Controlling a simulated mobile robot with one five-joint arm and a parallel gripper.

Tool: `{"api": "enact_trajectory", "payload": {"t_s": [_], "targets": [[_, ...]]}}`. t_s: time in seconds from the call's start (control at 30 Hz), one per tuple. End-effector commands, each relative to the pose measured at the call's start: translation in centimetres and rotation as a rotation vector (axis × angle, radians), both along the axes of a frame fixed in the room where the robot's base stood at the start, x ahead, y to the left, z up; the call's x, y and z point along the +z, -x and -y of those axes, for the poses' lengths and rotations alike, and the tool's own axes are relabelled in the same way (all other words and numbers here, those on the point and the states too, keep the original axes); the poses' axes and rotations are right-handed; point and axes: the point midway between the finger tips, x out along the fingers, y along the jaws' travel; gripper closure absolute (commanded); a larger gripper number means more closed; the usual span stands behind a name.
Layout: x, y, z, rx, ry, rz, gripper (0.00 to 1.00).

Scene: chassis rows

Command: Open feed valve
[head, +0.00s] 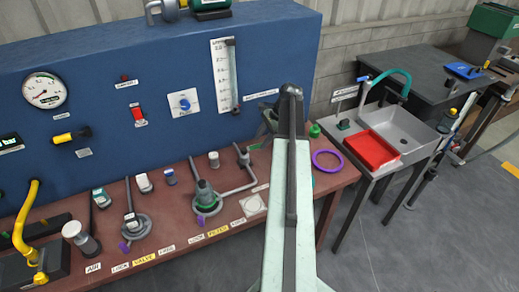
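No readable label in the head view clearly marks the feed valve. A blue knob on a white plate (184,102) sits mid-panel, its small lettering too small to read. A yellow-handled lever (71,136) sticks out at the panel's left. On the bench, a green-grey fitting with an upright stem (205,196) stands on a round base with a grey pipe running right. Another round-based fitting (132,222) stands to its left, near a yellow tag that seems to read VALVE (144,259). My arm rises through the middle; I cannot make out its gripper fingers.
The blue panel (130,40) backs the reddish bench (170,262). A pressure gauge (44,91) and red switch (138,114) are on it. A purple ring (327,161) lies at the bench's right end. A sink (410,130) with a red tray (371,150) stands right; floor ahead is clear.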

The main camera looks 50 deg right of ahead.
Motion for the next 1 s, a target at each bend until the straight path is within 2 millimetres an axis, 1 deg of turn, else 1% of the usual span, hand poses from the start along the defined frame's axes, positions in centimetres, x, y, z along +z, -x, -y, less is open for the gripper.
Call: {"api": "enact_trajectory", "payload": {"t_s": [0.03, 0.1, 0.37, 0.47, 0.5, 0.53, 1.0], "targets": [[-1.49, -0.25, -0.25, 0.000, 0.000, 0.000, 0.61], [-1.91, -0.47, -0.45, 0.000, 0.000, 0.000, 0.61], [-1.71, -0.64, -0.58, 0.000, 0.000, 0.000, 0.61], [-1.70, -0.65, -0.59, 0.001, 0.000, 0.000, 0.86], [-1.70, -0.65, -0.59, 0.001, 0.000, 0.000, 0.97], [-1.69, -0.65, -0.60, 0.001, 0.000, 0.000, 1.00], [-1.71, -0.69, -0.65, 0.002, 0.001, 0.001, 1.00]]}}
